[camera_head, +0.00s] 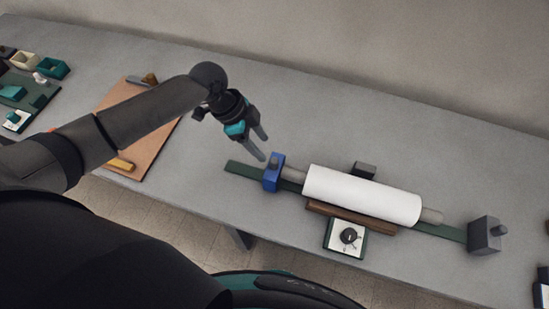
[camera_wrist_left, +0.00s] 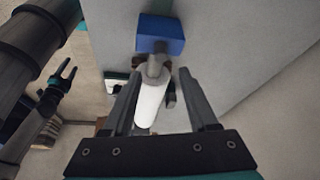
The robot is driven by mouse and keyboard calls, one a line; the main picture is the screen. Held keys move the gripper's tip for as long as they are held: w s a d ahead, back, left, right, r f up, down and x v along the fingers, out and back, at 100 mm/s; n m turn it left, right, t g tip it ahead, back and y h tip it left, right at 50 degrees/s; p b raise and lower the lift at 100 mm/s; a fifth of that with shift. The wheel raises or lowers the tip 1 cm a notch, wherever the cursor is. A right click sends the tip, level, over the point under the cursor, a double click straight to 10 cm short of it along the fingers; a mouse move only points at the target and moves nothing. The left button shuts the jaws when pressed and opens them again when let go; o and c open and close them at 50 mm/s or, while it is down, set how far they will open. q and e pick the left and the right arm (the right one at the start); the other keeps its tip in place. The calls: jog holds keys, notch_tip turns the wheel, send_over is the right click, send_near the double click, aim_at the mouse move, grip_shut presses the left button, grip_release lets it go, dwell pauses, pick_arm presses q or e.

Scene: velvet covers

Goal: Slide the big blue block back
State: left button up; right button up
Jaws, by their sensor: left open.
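The big blue block (camera_head: 273,172) stands on a dark green rail (camera_head: 243,170), at the left end of a white roll (camera_head: 361,195). A grey knob shows on the block, and the roll's grey shaft end reaches up to it. My left gripper (camera_head: 263,148) is open and empty, just behind and above the block. In the left wrist view the blue block (camera_wrist_left: 160,35) lies beyond the fingertips (camera_wrist_left: 160,78), with the white roll (camera_wrist_left: 150,106) between the fingers. My right gripper (camera_wrist_left: 67,70) shows small at the left there, its fingers apart.
A grey end block (camera_head: 484,235) stands at the rail's right end. A brown bar (camera_head: 350,217) and a dial box (camera_head: 346,238) lie in front of the roll, a dark block (camera_head: 365,169) behind. A brown board (camera_head: 160,135) lies left.

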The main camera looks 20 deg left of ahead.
aim_at(273, 160)
pick_arm(q)
jog(key=b+x, duration=0.1)
jog(key=x, duration=0.7)
jog(key=shift+w+d+f, duration=0.1)
jog(key=shift+d+f, duration=0.15)
jog(key=shift+f, duration=0.25)
pick_arm(e)
jog(key=shift+w+f, duration=0.3)
jog(key=shift+w, duration=0.2)
jog(key=shift+w+f, duration=0.25)
jog(key=shift+w, duration=0.25)
pick_arm(q)
jog(key=c, duration=0.3)
grip_shut()
pick_arm(e)
jog(key=shift+s, duration=0.25)
pick_arm(q)
jog(key=shift+a, duration=0.1)
